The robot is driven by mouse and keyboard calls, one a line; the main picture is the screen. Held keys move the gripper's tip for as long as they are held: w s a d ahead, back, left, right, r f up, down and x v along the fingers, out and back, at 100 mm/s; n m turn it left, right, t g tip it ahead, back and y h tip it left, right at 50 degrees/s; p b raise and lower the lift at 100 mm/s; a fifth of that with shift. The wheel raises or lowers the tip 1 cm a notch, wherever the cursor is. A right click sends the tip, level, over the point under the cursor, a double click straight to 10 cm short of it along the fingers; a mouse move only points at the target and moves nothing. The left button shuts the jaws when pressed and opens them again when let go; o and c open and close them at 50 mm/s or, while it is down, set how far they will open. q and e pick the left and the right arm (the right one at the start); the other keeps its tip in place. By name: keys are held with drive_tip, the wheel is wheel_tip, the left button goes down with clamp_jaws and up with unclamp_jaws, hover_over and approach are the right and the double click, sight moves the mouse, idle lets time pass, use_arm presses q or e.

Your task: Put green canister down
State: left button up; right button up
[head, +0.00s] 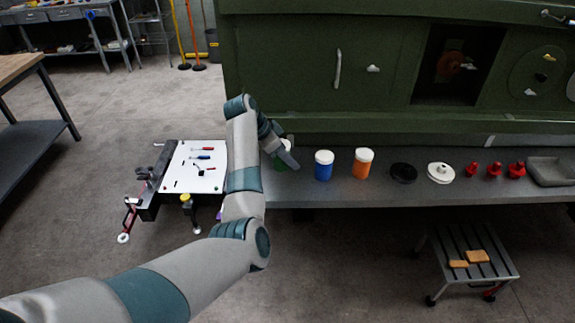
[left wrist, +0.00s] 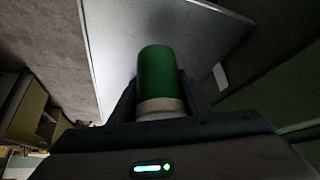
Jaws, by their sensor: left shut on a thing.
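The green canister (left wrist: 157,75) has a white lid end and sits between the fingers of my left gripper (left wrist: 158,98) in the left wrist view. The fingers are shut on it near the lid. In the head view, the left gripper (head: 285,155) is at the left end of the grey shelf, and the green canister (head: 280,161) shows only partly behind it. I cannot tell whether its base touches the shelf (head: 330,193). My right gripper is not in view.
A blue canister (head: 323,166) and an orange canister (head: 362,163) stand upright to the right on the shelf. Further right are a black disc (head: 403,173), a white disc (head: 440,173) and red pieces (head: 494,169). A white tool board (head: 197,168) lies left. The green fuselage panel (head: 300,60) rises behind.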

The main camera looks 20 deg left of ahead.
sight(287, 167)
use_arm(q)
drive_tip(key=shift+f+p, duration=0.25)
drive_tip(key=shift+p, duration=0.1)
wheel_tip(287, 167, down, 3)
drive_tip(key=shift+r+p, duration=0.1)
drive_tip(key=shift+p, duration=0.65)
drive_tip(key=shift+f, duration=0.3)
drive_tip(key=shift+f, duration=0.1)
drive_tip(key=o, duration=1.1)
